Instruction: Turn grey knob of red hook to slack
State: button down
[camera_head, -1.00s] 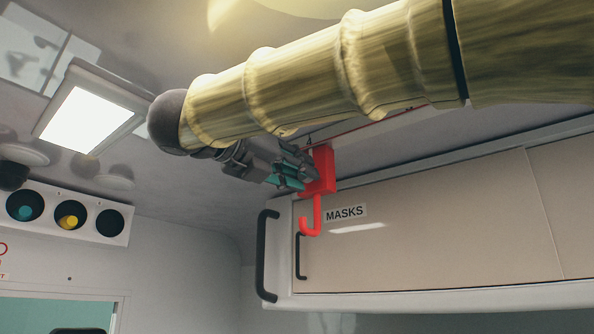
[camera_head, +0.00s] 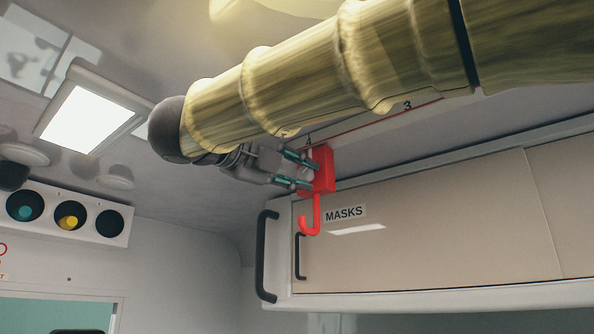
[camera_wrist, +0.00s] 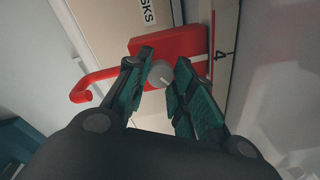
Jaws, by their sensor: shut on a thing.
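The red hook (camera_head: 323,168) hangs from a ceiling rail, in front of the top of the cabinet, with its curved end down. It also shows in the wrist view (camera_wrist: 185,47), with its hook arm reaching left. The round grey knob (camera_wrist: 160,73) is on the hook's near face and carries a short pale line. My gripper (camera_wrist: 166,66) has its green-padded fingers on either side of the knob, shut on it. In the head view my gripper (camera_head: 312,174) meets the hook's left side, and its fingers partly hide the knob.
The rail (camera_head: 370,122) carries a red line and numbers, with a 4 near the hook. A cabinet door (camera_head: 430,220) labelled MASKS is close behind, with a black grab handle (camera_head: 266,256) at its left. The ceiling is close above my arm.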

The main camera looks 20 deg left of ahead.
jog(key=n+p, duration=0.1)
jog(key=n, duration=0.3)
jog(key=shift+n, duration=0.4)
jog(key=n+y+p, duration=0.1)
jog(key=n+p, duration=0.1)
jog(key=n, duration=0.3)
jog(key=shift+f+t, duration=0.1)
jog(key=shift+t, duration=0.3)
jog(key=shift+n, duration=0.3)
jog(key=c, duration=1.2)
grip_release()
jog(key=shift+s, duration=0.15)
jog(key=v, duration=1.1)
jog(key=shift+s+a+f, duration=0.1)
jog(key=shift+s+f, duration=0.05)
jog(key=shift+s, duration=0.2)
jog(key=shift+p, duration=0.3)
